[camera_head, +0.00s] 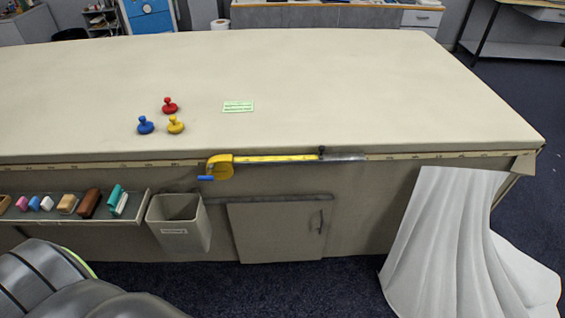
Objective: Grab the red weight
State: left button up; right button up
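The red weight (169,105) is a small knobbed piece standing on the long beige cloth table (330,75), left of the middle. A blue weight (145,125) stands in front of it to the left, and a yellow weight (176,125) stands in front of it, slightly to the right. The three are close together, with the red one farthest back. Neither of my grippers is in view. Only grey parts of my own body show at the bottom left.
A green-and-white label (238,106) lies right of the weights. A yellow tape measure (221,167) is at the table's front edge. Below hang a tray (141,206) of small items and a grey bin (180,226). White cloth (450,240) drapes at the right. Most of the tabletop is clear.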

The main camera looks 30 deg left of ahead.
aim_at(170, 108)
jog(key=u, duration=1.65)
